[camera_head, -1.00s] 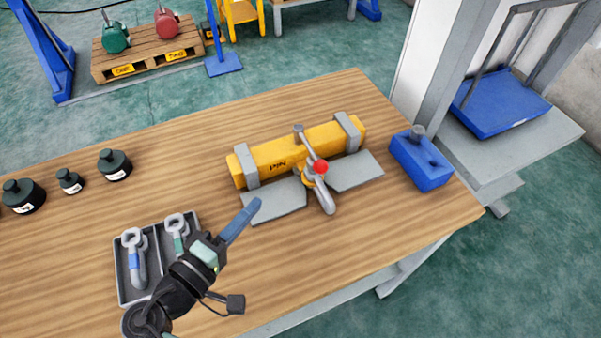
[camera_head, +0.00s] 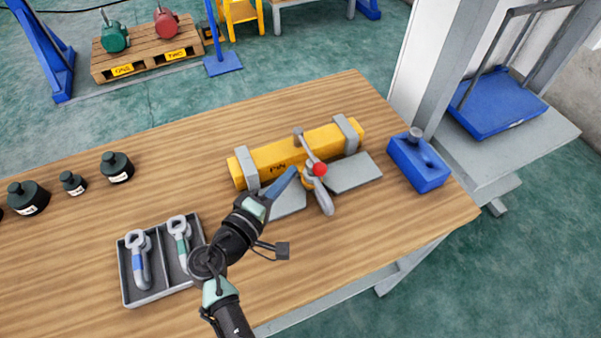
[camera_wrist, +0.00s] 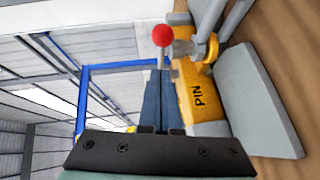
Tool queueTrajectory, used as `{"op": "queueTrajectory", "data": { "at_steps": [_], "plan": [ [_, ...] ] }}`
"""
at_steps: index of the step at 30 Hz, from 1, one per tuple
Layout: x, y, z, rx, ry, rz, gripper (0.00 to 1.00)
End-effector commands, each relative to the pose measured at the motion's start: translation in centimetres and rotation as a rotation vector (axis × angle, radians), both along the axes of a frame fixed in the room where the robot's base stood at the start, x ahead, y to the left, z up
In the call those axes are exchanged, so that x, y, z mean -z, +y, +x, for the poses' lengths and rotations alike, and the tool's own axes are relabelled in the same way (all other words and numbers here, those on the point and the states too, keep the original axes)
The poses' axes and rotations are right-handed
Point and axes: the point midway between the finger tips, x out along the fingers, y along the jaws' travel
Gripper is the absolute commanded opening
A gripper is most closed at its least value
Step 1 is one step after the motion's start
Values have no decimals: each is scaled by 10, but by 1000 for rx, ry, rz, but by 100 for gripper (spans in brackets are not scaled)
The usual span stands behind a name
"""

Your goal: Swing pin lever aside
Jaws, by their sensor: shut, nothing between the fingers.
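The pin lever is a grey bar with a red ball knob (camera_head: 319,169), lying across the yellow beam marked PIN (camera_head: 268,157) on the table. Its grey rounded end points toward the table's front. In the wrist view the red knob (camera_wrist: 162,36) stands just beyond my fingertips, with the grey lever parts to its right. My gripper (camera_head: 291,171) is shut and empty, its blue fingers pointing at the lever from the left. A small gap seems to lie between fingertips and lever; contact is unclear. My fingers hide part of the left grey plate.
Grey brackets (camera_head: 349,134) hold the beam. A blue block (camera_head: 419,165) with a grey peg stands to the right. A grey tray (camera_head: 127,284) with two shackles lies front left. Dark weights (camera_head: 117,167) stand at the left. The table (camera_head: 390,235) is clear at its front right.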

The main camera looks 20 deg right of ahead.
Motion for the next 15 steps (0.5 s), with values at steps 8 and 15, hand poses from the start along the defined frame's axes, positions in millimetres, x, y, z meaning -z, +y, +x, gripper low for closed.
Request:
{"op": "queueTrajectory", "data": {
  "at_steps": [8, 15],
  "plan": [
    [5, -27, -6, 1, 2, 0, 0],
    [6, -28, -6, 0, 2, 0, 0]
  ]
}}
